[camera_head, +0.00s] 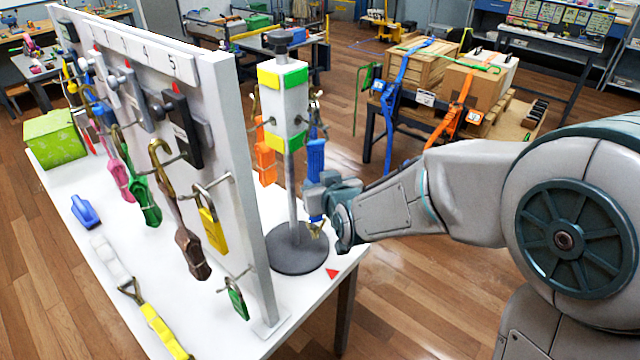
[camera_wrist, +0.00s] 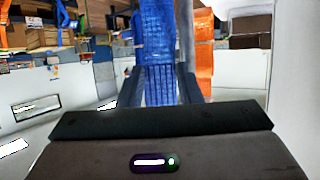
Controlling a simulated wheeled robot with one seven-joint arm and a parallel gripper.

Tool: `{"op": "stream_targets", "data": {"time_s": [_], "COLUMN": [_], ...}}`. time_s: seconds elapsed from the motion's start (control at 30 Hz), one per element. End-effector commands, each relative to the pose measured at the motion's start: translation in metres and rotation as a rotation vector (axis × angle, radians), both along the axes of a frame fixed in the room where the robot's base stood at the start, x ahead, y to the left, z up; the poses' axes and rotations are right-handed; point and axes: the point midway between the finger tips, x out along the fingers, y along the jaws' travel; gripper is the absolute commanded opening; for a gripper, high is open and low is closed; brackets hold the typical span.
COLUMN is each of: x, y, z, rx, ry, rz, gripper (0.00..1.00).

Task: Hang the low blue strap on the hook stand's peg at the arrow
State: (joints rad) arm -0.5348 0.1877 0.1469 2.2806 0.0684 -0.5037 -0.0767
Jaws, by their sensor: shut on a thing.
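The hook stand (camera_head: 291,108) has a white block with yellow and green patches on a grey pole and a round dark base. A red arrow (camera_head: 332,273) lies on the table by the base. My gripper (camera_head: 316,187) is at the stand's right side, shut on the blue strap (camera_head: 315,160). The strap is upright, with a brassy hook below my gripper. Its upper end is close to the pegs on the block's right; I cannot tell whether it is on one. In the wrist view the blue strap (camera_wrist: 158,60) runs up between my fingers.
An orange strap (camera_head: 264,160) hangs at the stand's left and shows in the wrist view (camera_wrist: 204,70). A white panel (camera_head: 232,120) with several hanging straps stands left. A blue block (camera_head: 85,211) and a yellow strap (camera_head: 163,330) lie on the white table.

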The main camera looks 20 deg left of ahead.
Motion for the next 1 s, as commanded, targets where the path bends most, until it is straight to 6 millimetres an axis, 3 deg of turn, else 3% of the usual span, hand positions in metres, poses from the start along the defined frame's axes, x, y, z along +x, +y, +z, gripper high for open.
{"op": "stream_targets", "data": {"time_s": [0.1, 0.13, 0.2, 0.23, 0.67, 1.0], "x": [0.0, 0.0, 0.0, 0.0, -0.006, -0.038], "y": [0.0, 0.0, 0.0, 0.0, -0.004, -0.029], "z": [0.001, 0.001, 0.001, 0.001, 0.003, 0.019], "rx": [0.001, 0.001, 0.001, 0.001, 0.001, 0.001], "ry": [-0.002, -0.002, -0.002, -0.002, -0.001, -0.003], "rz": [0.0, 0.0, 0.0, 0.0, 0.0, -0.001], "gripper": [0.0, 0.34, 0.54, 0.57, 0.57, 0.57]}}
